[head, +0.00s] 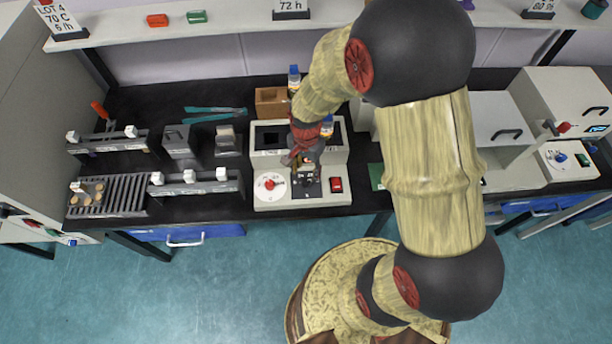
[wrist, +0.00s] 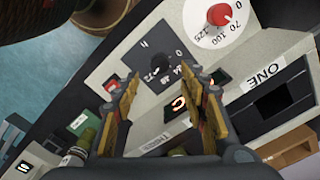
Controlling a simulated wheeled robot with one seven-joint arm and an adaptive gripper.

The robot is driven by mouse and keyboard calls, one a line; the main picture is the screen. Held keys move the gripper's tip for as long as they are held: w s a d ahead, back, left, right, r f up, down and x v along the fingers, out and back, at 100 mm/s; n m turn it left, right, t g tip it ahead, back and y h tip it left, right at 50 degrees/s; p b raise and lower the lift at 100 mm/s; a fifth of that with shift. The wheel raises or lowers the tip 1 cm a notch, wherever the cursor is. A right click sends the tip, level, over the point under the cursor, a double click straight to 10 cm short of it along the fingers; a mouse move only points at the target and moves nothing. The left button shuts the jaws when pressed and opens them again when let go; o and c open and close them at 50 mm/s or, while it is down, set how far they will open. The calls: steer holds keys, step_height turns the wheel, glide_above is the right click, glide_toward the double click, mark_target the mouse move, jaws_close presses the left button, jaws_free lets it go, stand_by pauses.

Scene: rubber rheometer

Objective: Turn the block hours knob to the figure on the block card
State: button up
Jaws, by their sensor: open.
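The block heater (head: 262,140) is a pale unit on the bench with two dark wells. The black hours knob (wrist: 160,64) sits on a dark square dial plate (head: 310,193); its dial figures are partly hidden, and I cannot read its setting. My gripper (wrist: 163,82) is open and empty above the front panel, its fingertips either side of the knob in the wrist view, apart from it as far as I can tell. In the head view my gripper (head: 305,168) covers part of the dial. A card (head: 291,5) on the shelf above reads 72 h, its top cut off.
A white dial with a red knob (head: 270,184) is left of the hours dial, and a red switch (head: 336,185) is right. Bottles (head: 294,78) and a brown box (head: 271,102) stand behind. A LOT 4 card (head: 62,20) reads 70 C, 6 h. Racks (head: 108,195) are left.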

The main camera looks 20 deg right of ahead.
mark_target(306, 181)
step_height(306, 181, up, 6)
steer(key=shift+f, duration=0.15)
stand_by(0.6)
steer(key=s+r+n+t+b, duration=0.2)
steer(key=s+r+n, duration=0.3)
steer(key=r, duration=0.6)
steer(key=s+r+n+t+b, duration=0.2)
steer(key=s+r+n, duration=0.4)
steer(key=s+r, duration=0.3)
step_height(306, 181, up, 2)
steer(key=shift+r+t, duration=0.1)
steer(key=shift+t, duration=0.7)
